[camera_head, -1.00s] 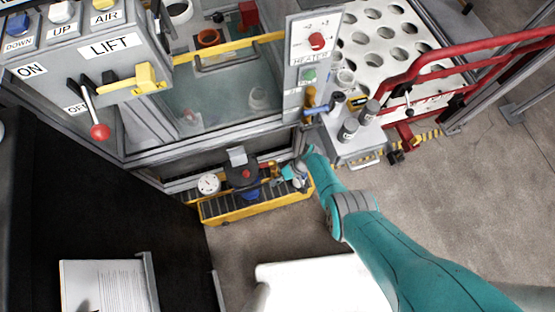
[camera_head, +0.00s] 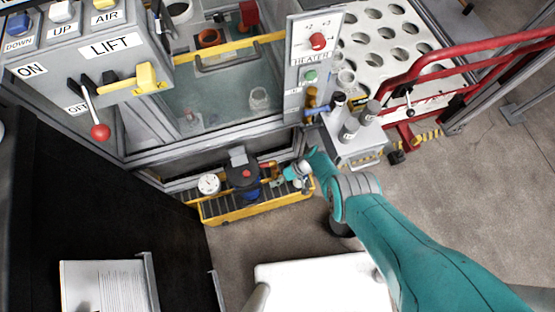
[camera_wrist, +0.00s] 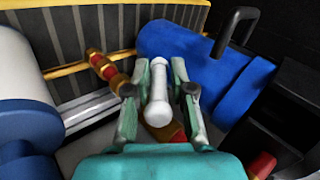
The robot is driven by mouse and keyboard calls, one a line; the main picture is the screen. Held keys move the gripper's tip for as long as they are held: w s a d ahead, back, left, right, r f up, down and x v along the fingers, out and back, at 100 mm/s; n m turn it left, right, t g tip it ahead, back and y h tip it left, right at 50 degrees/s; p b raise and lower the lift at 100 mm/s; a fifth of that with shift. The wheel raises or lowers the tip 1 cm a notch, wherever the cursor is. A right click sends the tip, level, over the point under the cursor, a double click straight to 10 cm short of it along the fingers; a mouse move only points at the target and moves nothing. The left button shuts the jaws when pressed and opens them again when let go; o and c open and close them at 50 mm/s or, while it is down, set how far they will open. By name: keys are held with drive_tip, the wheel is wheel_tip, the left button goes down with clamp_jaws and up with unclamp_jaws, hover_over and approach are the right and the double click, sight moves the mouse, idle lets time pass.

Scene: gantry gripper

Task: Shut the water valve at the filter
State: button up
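Brass and red pipe fittings (camera_wrist: 106,68) lie just left of the fingers. The blue filter body (camera_wrist: 185,52) lies right of and behind them. In the head view the gripper (camera_head: 292,172) is right of the dark filter top (camera_head: 243,173). My arm hides part of the valve.
A yellow tray (camera_head: 232,217) with a ribbed floor holds the filter and a round gauge (camera_head: 209,184). A grey bottle stand (camera_head: 355,148) and a red rail (camera_head: 440,60) are to the right. A lift panel (camera_head: 85,45) is at upper left. Floor is open at right.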

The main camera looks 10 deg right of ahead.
drive_tip(key=shift+o, duration=0.6)
drive_tip(key=shift+w+r, duration=0.2)
drive_tip(key=shift+r, duration=0.05)
drive_tip(key=shift+r, duration=0.15)
drive_tip(key=shift+s+r, duration=0.15)
drive_tip(key=shift+r, duration=4.5)
